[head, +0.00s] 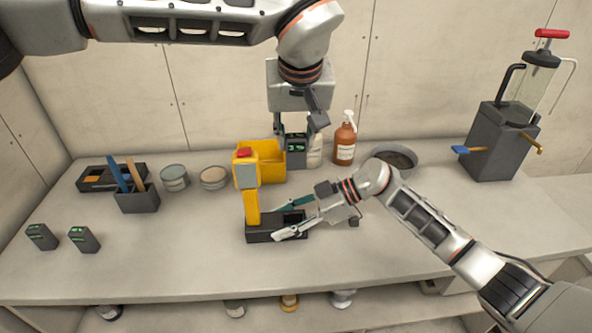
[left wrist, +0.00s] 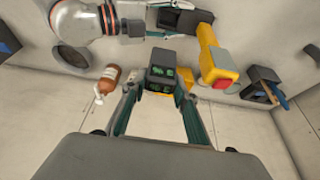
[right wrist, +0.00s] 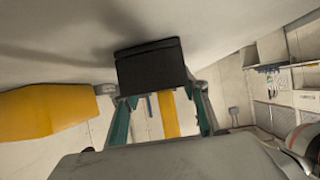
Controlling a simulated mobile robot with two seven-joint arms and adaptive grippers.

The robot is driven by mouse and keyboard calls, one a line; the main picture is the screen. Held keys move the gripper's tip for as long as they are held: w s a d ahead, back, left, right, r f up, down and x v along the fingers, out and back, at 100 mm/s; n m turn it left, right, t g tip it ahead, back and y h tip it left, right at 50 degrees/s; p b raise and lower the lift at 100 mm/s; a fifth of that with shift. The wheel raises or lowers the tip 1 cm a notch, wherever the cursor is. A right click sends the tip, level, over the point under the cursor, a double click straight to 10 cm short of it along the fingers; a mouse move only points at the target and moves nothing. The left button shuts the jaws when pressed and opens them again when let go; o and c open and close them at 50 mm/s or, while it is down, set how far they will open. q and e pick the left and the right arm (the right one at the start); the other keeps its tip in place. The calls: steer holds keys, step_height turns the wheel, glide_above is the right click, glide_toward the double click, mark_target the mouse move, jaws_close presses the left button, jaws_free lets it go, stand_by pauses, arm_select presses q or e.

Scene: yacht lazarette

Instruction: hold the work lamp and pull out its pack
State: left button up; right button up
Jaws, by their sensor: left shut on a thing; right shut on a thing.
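The work lamp has a yellow handle (head: 252,207), a grey head with a red top (head: 245,168) and a black base (head: 262,234) on the counter. My right gripper (head: 284,222) is shut across the base, which also shows between its fingers in the right wrist view (right wrist: 150,66). A dark recess shows in the base's right part. My left gripper (head: 298,134) is shut on a dark pack with green marks (head: 296,155), behind the lamp and apart from it. The pack also shows between the fingers in the left wrist view (left wrist: 162,73). I cannot tell its height above the counter.
A yellow bin (head: 270,152), white bottle, brown pump bottle (head: 345,143) and grey bowl (head: 394,157) stand close behind. Two similar packs (head: 41,236) (head: 84,239) stand at left, near a tool holder (head: 138,200), tins and a black tray (head: 95,181). The front counter is clear.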

mark_target(296, 135)
arm_select(q)
step_height(296, 135, up, 8)
arm_select(e)
steer(key=shift+r, duration=0.1)
steer(key=o, duration=1.4)
steer(key=shift+o, duration=0.2)
steer(key=shift+d, duration=0.1)
